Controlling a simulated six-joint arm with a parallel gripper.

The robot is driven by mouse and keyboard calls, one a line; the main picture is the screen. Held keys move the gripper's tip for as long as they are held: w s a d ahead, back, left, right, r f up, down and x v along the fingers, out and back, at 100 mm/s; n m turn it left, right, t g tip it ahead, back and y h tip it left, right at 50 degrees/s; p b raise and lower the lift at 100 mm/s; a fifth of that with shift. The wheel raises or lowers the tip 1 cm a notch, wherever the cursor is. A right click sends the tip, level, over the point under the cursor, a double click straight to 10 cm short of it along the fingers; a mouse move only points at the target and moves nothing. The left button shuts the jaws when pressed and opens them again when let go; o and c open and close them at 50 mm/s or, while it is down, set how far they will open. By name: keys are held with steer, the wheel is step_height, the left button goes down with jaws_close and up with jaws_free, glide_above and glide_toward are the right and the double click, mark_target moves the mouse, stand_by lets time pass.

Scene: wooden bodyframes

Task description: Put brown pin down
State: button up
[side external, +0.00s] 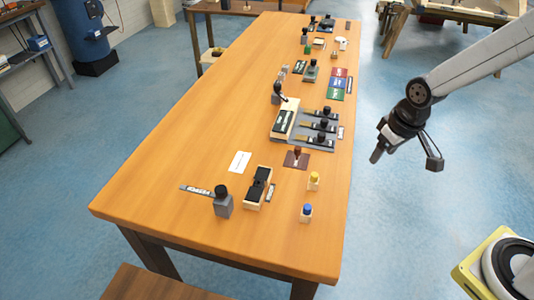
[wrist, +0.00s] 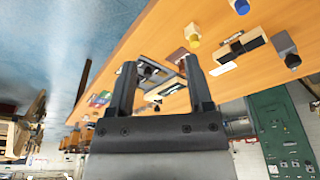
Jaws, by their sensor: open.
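The brown pin (side external: 297,151) stands upright on a dark brown square pad (side external: 289,161) near the table's right edge in the side view. In the wrist view the brown pad (wrist: 177,55) shows just beyond the fingertips; the pin is too small to make out clearly there. My gripper (side external: 376,155) hangs off the right side of the table, apart from the pin and the pad. In the wrist view my gripper (wrist: 160,63) has its two fingers spread with nothing between them.
A yellow-capped bottle (side external: 314,181) and a blue-capped bottle (side external: 306,213) stand near the pad. A grey tray with black-handled tools (side external: 318,137) lies behind it. A wooden block with a black top (side external: 258,187) stands in front. The table's left half (side external: 170,160) is clear.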

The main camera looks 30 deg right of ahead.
steer(key=s, duration=0.4)
steer(key=shift+s+d+f, duration=0.2)
steer(key=shift+s+f, duration=0.15)
